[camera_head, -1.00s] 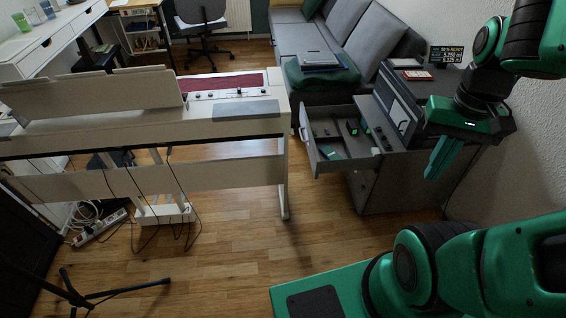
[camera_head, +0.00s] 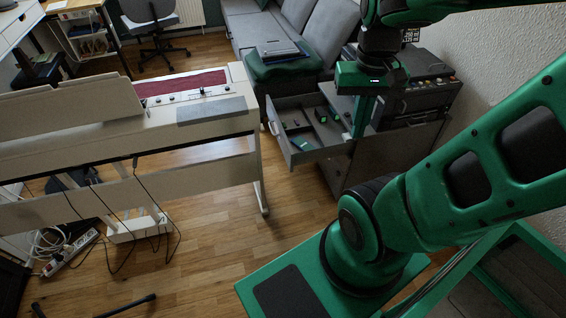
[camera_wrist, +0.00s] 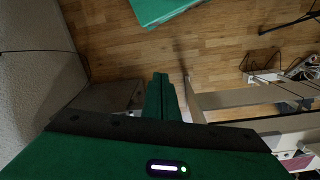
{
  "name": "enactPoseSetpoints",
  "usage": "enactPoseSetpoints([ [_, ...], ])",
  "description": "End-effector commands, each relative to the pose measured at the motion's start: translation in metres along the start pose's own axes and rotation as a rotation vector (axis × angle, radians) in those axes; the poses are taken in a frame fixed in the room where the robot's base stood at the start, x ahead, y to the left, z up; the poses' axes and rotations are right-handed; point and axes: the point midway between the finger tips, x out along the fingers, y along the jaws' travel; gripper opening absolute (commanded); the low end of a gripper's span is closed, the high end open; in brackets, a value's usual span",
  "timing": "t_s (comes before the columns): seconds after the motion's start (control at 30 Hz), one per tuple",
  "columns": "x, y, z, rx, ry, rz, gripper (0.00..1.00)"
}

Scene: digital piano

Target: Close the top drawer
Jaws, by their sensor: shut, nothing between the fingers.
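The top drawer (camera_head: 281,143) of the grey cabinet (camera_head: 342,172) is pulled out toward the left in the head view. Several small dark and green items (camera_head: 303,143) lie inside it. My gripper (camera_head: 357,132) points down, shut and empty, beside the inner end of the drawer near the cabinet front. From this angle I cannot tell whether it touches the drawer. In the wrist view my shut fingers (camera_wrist: 160,95) point at the floor side, with the dark cabinet at their left. The drawer is hard to make out there.
A digital piano (camera_head: 130,130) stands left of the drawer, with a narrow floor gap between. A black device (camera_head: 425,95) stands on the cabinet. A grey sofa (camera_head: 255,32) is behind, a wall (camera_head: 500,50) at right. Wooden floor (camera_head: 215,235) in front is clear.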

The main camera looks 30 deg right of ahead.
Motion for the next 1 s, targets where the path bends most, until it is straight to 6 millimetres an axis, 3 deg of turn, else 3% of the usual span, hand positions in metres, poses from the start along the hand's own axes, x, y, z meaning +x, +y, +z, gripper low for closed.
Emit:
enactPoseSetpoints([
  [0.2,0.026,-0.02,-0.065,0.03,0.029,0.099,0.0],
  [0.47,0.072,-0.057,-0.137,0.043,0.101,0.209,0.0],
  [0.7,0.129,-0.101,-0.19,0.027,0.184,0.291,0.0],
  [1.0,0.219,-0.163,-0.234,-0.027,0.304,0.36,0.0],
])
